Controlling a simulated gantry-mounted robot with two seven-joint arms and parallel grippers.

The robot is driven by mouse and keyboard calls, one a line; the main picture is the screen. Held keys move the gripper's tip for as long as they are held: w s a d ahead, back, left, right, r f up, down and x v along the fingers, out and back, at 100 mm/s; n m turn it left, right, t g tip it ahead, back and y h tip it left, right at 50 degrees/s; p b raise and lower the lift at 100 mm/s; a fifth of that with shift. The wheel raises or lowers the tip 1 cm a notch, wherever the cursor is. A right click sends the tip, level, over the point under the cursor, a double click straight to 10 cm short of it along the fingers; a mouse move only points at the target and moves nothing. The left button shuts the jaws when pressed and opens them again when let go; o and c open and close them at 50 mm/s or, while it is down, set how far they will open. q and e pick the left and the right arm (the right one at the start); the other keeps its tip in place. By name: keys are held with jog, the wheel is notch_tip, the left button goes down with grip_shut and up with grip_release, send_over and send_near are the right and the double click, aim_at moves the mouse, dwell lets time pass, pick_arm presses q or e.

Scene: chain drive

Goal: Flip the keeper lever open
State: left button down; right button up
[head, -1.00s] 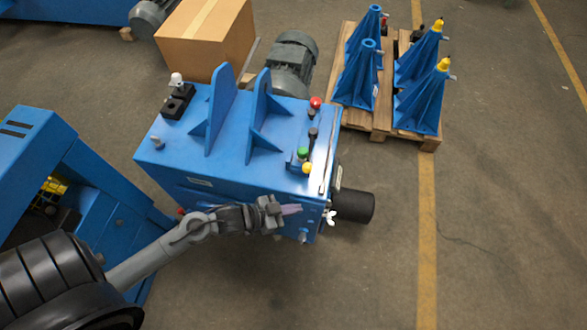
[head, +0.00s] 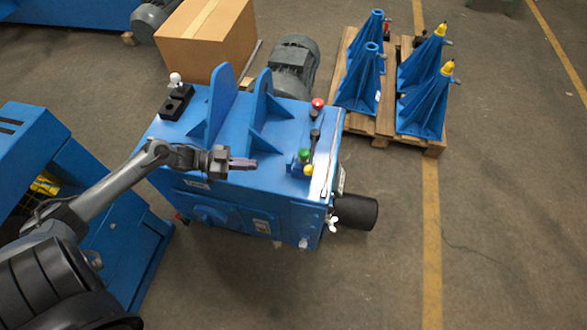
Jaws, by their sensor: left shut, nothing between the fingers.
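The blue machine housing (head: 270,155) stands in the middle of the head view. On its right top edge are a black lever (head: 314,138), a red knob (head: 318,103), a green knob (head: 304,155) and a yellow knob (head: 308,170). A small white wing-shaped piece (head: 332,223) shows on its front right corner. I cannot tell which of these is the keeper lever. My left gripper (head: 243,163) is shut and empty, over the front part of the housing top, left of the green and yellow knobs and apart from them. My right gripper is not in view.
Two upright blue plates (head: 220,108) rise from the housing top. A black block with a white knob (head: 177,98) sits at its back left. A black cylinder (head: 356,210) juts out to the right. A cardboard box (head: 205,40) and a pallet of blue stands (head: 385,125) stand behind.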

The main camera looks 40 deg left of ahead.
pick_arm(q)
jog(key=b+x, duration=0.4)
jog(key=x, duration=0.8)
jog(key=shift+w+d+f, duration=0.2)
jog(key=shift+w, duration=0.05)
jog(key=shift+w+d, duration=0.45)
jog(key=shift+d, duration=0.05)
